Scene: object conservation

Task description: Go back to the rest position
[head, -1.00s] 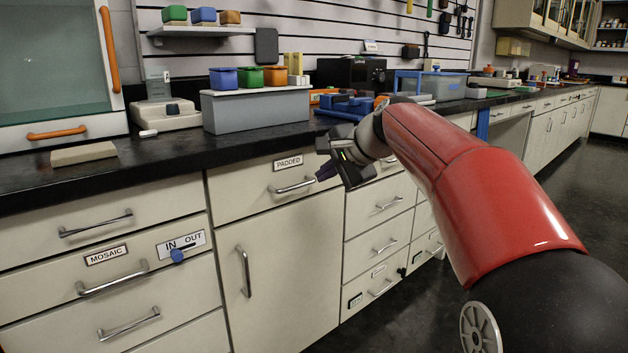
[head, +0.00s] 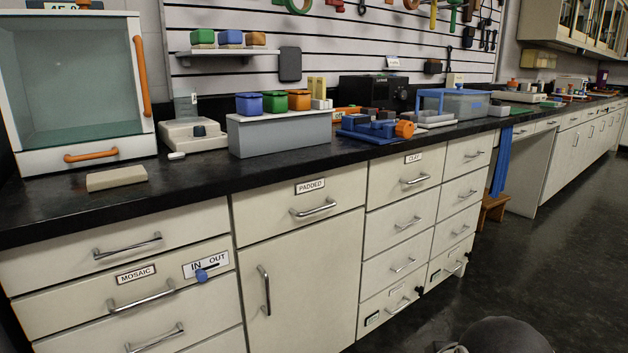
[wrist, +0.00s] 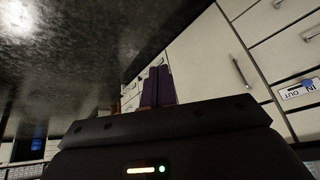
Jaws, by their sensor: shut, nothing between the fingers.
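My gripper (wrist: 155,86) shows only in the wrist view. Its two purple fingers are together and empty. Beyond the fingers are the dark floor (wrist: 80,45) and the cabinet fronts, seen tilted. In the head view the gripper is out of frame. Only a dark rounded part of my arm shows at the bottom edge, right of the middle.
The PADDED drawer (head: 280,207) and the MOSAIC drawer (head: 70,305) are shut. On the black counter (head: 60,210) stand a grey box (head: 280,135) with coloured containers, a beige block (head: 117,179) and a blue fixture (head: 375,130). Open floor (head: 540,240) lies at right.

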